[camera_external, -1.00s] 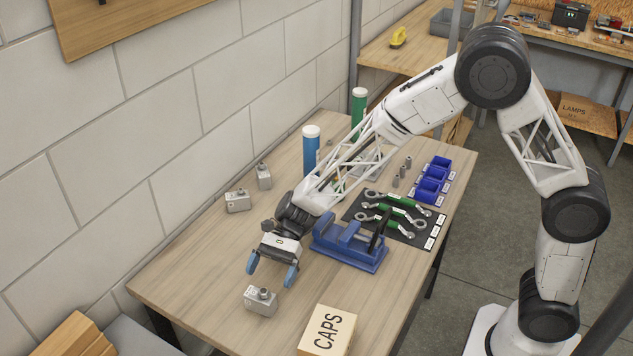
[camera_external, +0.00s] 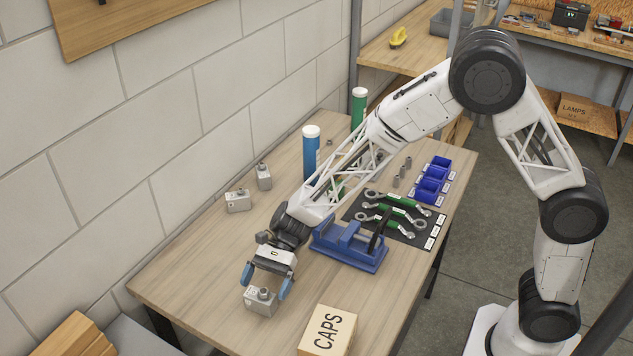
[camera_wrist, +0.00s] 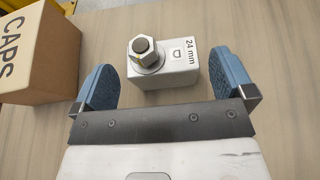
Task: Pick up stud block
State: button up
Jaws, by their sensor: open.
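A grey metal stud block (camera_external: 260,303) with a hex nut and stud on top stands on the table near its front left edge. In the wrist view the stud block (camera_wrist: 165,70) is marked "24 mm" and lies between and slightly beyond my fingertips. My gripper (camera_external: 265,282) is open above and just behind it, its blue fingers on either side. Two similar blocks, one nearer (camera_external: 237,201) and one farther (camera_external: 264,176), stand by the wall.
A cardboard CAPS box (camera_external: 327,331) stands close to the right of the block. A blue vise (camera_external: 350,246) is behind it, with wrenches on a dark mat (camera_external: 423,239). Bare table (camera_external: 195,275) lies to the left. Blue (camera_external: 310,152) and green (camera_external: 359,110) tubes stand farther back.

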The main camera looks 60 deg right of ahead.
aim_at(257, 299)
jog(key=shift+x, duration=2.2)
jog(key=shift+c, duration=0.5)
jog(key=c, duration=1)
jog(key=shift+r, duration=0.15)
jog(key=shift+r, duration=4.9)
